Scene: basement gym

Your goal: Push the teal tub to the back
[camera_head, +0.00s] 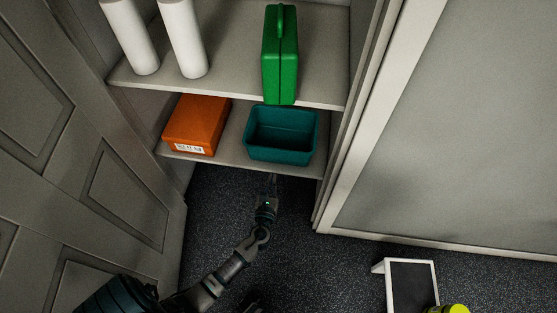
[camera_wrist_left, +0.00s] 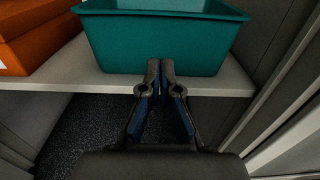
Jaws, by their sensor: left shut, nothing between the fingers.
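The teal tub (camera_head: 281,151) is an open, empty box on the lower shelf of a cupboard, close to the shelf's front edge. In the left wrist view the tub (camera_wrist_left: 160,48) fills the top middle. My left gripper (camera_head: 273,181) is shut and empty, in front of the tub and at its lower front edge. In the left wrist view the fingertips (camera_wrist_left: 160,64) overlap the tub's front wall. I cannot tell whether they touch it.
An orange box (camera_head: 197,124) stands left of the tub on the lower shelf (camera_head: 228,157). A green case (camera_head: 281,55) and two white rolls stand on the upper shelf (camera_head: 228,77). A cupboard side wall is close on the right. A dark-panelled white frame (camera_head: 412,284) stands on the floor.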

